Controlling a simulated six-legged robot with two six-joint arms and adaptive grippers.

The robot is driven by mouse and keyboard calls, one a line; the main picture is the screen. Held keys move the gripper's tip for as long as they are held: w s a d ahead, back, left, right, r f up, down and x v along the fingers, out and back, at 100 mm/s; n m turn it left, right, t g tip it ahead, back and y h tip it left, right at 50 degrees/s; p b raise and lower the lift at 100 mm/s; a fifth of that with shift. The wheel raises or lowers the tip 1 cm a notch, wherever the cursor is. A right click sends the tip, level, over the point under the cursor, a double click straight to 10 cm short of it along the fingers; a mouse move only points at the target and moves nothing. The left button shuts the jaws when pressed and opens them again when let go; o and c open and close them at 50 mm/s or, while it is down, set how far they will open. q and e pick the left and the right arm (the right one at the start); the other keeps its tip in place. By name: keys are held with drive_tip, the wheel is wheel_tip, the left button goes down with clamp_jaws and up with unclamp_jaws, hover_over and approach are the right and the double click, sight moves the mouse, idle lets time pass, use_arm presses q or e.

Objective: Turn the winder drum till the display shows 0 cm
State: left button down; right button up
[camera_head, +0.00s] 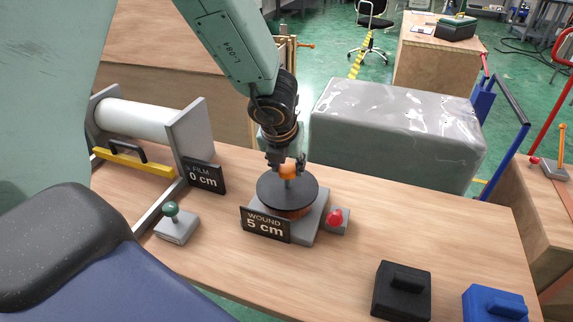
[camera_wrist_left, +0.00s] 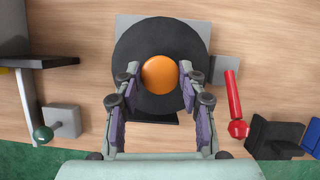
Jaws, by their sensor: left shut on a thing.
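The winder drum (camera_head: 287,193) has a black round top flange and stands on a grey base on the bench. Its orange knob (camera_wrist_left: 160,75) sits at the centre of the flange. My left gripper (camera_head: 287,164) comes down from above and is shut on the knob, one finger on each side in the left wrist view. The drum's display (camera_head: 265,225) reads "WOUND 5 cm". A second display (camera_head: 205,177), by the film roll, reads "FILM 0 cm". My right gripper is in neither view.
A red-knobbed lever (camera_head: 335,217) stands right of the drum, and a green-knobbed one (camera_head: 175,224) at left. The white film roll (camera_head: 140,121) is at the back left. Black (camera_head: 402,291) and blue (camera_head: 494,303) blocks lie at the front right. A wrapped grey box (camera_head: 395,130) stands behind.

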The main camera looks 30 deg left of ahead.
use_arm(q)
drive_tip(key=shift+s+d+f+n+g+y, duration=0.15)
drive_tip(key=shift+n+g+y, duration=0.15)
drive_tip(key=shift+n, duration=0.5)
drive_tip(key=shift+n+y+p, duration=0.3)
drive_tip(key=shift+n, duration=0.6)
drive_tip(key=n+g+y+p, duration=0.1)
drive_tip(key=n+p, duration=0.1)
drive_tip(key=n, duration=0.2)
drive_tip(key=shift+n+g, duration=0.3)
drive_tip(key=shift+n, duration=0.1)
drive_tip(key=c, duration=1.2)
unclamp_jaws()
drive_tip(key=shift+f, duration=0.1)
drive_tip(key=o, duration=0.4)
drive_tip(key=shift+d, duration=0.1)
drive_tip(key=shift+r, duration=0.2)
drive_tip(key=shift+w, duration=0.2)
drive_tip(key=shift+r, duration=0.1)
